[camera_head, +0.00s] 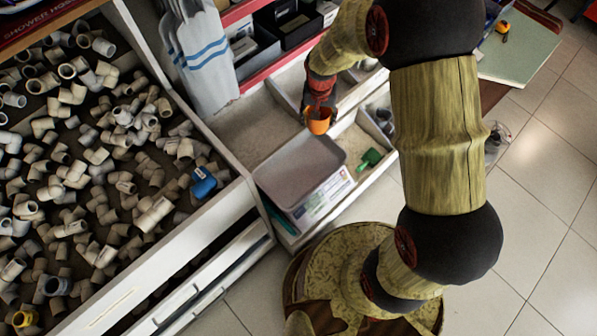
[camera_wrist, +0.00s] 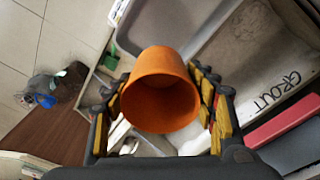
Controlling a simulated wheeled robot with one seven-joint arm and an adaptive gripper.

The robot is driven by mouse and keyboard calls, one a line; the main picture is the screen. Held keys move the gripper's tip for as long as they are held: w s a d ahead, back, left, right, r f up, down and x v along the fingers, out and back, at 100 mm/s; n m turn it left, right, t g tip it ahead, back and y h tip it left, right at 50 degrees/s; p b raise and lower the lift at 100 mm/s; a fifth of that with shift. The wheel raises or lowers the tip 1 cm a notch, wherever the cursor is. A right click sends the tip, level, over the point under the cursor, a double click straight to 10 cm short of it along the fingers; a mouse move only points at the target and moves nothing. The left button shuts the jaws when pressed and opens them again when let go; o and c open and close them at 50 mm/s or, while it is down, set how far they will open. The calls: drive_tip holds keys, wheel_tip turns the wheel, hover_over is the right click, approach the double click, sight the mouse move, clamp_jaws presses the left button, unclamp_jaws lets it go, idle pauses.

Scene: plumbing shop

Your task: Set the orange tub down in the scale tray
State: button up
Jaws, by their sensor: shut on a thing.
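The orange tub (camera_head: 319,121) is in my gripper (camera_head: 320,104), held behind and a little right of the scale tray in the head view. In the wrist view the tub (camera_wrist: 160,92) sits between the two fingers of my gripper (camera_wrist: 163,110), with its open mouth toward the camera. The grey scale tray (camera_head: 300,168) is empty and rests on the white scale (camera_head: 322,200) on the bench. Part of a grey tray also shows at the top of the wrist view (camera_wrist: 185,25). How high the tub hangs above the bench is hard to tell.
A green scoop (camera_head: 370,159) lies right of the scale. A large bin of grey pipe fittings (camera_head: 90,150) with a blue fitting (camera_head: 203,182) is at left. Grey gloves with blue stripes (camera_head: 200,55) hang behind. Dark bins (camera_head: 290,22) stand at the back.

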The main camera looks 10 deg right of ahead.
drive_tip(key=s+a+f+m+b, duration=0.2)
drive_tip(key=a+f+b, duration=0.1)
drive_tip(key=f, duration=0.5)
drive_tip(key=s+a+f+m+b, duration=0.2)
drive_tip(key=a+f+m, duration=0.1)
drive_tip(key=f, duration=0.5)
drive_tip(key=b, duration=0.4)
hover_over(302, 169)
drive_tip(key=f, duration=0.9)
drive_tip(key=shift+s+a+f, duration=0.2)
drive_tip(key=shift+a+f, duration=0.05)
drive_tip(key=shift+f, duration=0.2)
drive_tip(key=o, duration=1)
wheel_tip(302, 169, up, 12)
drive_tip(key=s+p, duration=0.1)
drive_tip(key=p, duration=0.3)
drive_tip(key=shift+a+r+p, duration=0.2)
drive_tip(key=shift+a+p, duration=0.1)
drive_tip(key=shift+a, duration=0.15)
